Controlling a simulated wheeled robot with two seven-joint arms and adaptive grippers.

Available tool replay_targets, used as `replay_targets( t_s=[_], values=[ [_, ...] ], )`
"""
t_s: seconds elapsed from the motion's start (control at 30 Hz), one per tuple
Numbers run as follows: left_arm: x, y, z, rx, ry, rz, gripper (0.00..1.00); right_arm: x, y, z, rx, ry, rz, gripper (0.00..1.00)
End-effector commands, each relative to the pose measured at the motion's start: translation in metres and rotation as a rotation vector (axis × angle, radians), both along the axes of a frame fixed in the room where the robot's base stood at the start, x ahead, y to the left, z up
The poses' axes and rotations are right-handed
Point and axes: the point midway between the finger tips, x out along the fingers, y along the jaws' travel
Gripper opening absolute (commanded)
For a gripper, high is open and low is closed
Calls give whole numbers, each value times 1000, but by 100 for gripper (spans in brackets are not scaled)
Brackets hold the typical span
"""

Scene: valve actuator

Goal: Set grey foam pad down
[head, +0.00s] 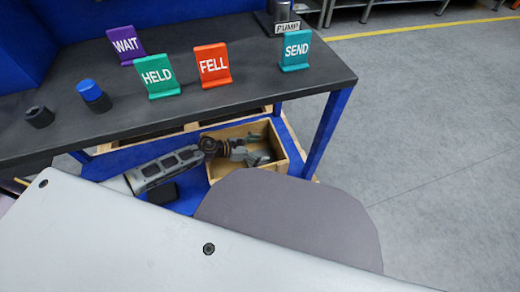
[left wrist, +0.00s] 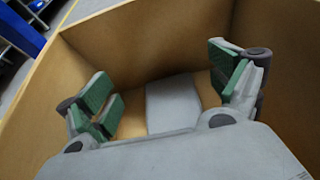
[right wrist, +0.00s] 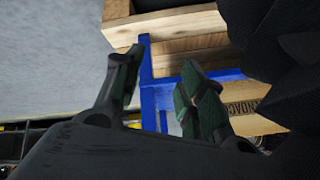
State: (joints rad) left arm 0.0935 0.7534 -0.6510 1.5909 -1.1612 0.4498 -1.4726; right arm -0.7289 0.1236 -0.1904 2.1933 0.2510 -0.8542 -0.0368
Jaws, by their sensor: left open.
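The grey foam pad (left wrist: 172,104) lies at the bottom of a wooden box (left wrist: 140,42), seen in the left wrist view between my left fingers. My left gripper (left wrist: 162,75) is open, with green finger pads apart on both sides of it and a gap to each. In the head view my left gripper (head: 258,150) reaches into the same box (head: 292,160) under the dark table; I cannot make out the pad there. My right gripper (right wrist: 163,72) shows only in the right wrist view, fingers apart and nothing between them.
The dark table (head: 260,75) carries signs WAIT (head: 126,45), HELD (head: 158,76), FELL (head: 212,64) and SEND (head: 295,50), plus a blue-capped part (head: 94,95) and a black part (head: 39,117).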

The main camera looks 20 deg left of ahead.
Motion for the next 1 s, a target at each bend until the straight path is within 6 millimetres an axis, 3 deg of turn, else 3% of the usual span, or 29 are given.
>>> replay_targets(
  t_s=[0.03, 0.23, 0.57, 1.0],
  values=[
    [-4, 0, -7, 2, 11, -1, 92, 0, 0, 0, 1, -1, -1, 40],
    [-5, 0, -6, 2, 14, -1, 92, 3, 1, 3, 2, -4, -2, 40],
    [-4, 0, 8, 2, 9, 0, 92, 5, -1, 19, -13, 11, -1, 40],
    [-27, 36, 29, 2, 6, 0, 92, 0, -5, 39, -49, 51, 22, 40]
  ],
)
